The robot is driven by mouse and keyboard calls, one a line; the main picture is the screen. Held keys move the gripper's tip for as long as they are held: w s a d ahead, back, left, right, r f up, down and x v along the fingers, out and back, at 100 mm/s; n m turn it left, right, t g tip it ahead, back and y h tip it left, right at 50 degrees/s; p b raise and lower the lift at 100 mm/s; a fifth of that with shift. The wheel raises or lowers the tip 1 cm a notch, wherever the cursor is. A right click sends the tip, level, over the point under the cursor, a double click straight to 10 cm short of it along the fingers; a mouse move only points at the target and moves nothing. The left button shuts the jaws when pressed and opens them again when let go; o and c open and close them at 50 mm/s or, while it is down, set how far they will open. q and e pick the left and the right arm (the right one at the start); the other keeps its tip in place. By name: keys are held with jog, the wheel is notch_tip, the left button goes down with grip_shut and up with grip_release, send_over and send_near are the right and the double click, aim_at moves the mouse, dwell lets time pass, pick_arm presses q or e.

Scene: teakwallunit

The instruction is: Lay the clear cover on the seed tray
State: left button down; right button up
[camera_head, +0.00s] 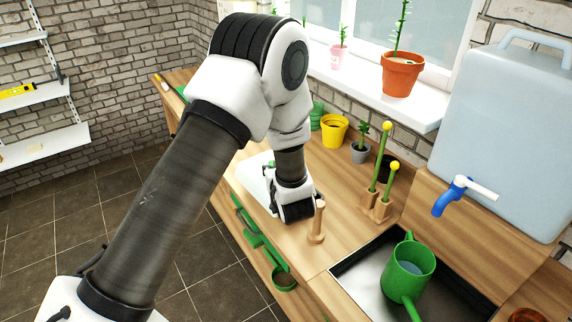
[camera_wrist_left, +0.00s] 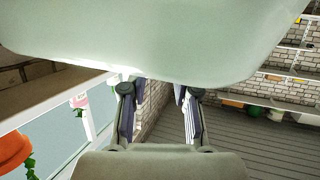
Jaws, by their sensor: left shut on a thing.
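My left gripper (camera_head: 298,208) is low over the wooden bench, its fingertips hard to make out in the head view. In the left wrist view its two fingers (camera_wrist_left: 160,110) reach up to a broad, pale greenish sheet, which looks like the clear cover (camera_wrist_left: 150,35). The gripper is shut on it. In the head view a pale, whitish piece of the cover (camera_head: 251,179) shows left of the gripper, partly behind my arm. The seed tray cannot be made out for sure; my arm hides part of the bench. My right gripper is not in view.
A wooden peg (camera_head: 317,222) stands close to the gripper's right. Beyond are a yellow pot (camera_head: 334,131), a grey pot (camera_head: 360,153) and yellow-tipped green sticks (camera_head: 382,160). A green watering can (camera_head: 407,270) stands in the sink. Green tools (camera_head: 247,228) hang along the bench front.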

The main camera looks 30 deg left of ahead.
pick_arm(q)
jog(key=w, duration=0.2)
jog(key=w+p, duration=0.1)
jog(key=w, duration=0.1)
jog(key=shift+w+d+f, duration=0.1)
jog(key=shift+d+f, duration=0.05)
jog(key=shift+d, duration=0.15)
notch_tip(320, 180, down, 3)
jog(key=shift+f+p, duration=0.2)
jog(key=shift+p, duration=0.5)
jog(key=shift+w+f, duration=0.1)
jog(key=shift+f, duration=0.05)
jog(key=shift+f+b, duration=0.1)
jog(key=shift+b, duration=0.2)
jog(key=c, duration=0.9)
grip_release()
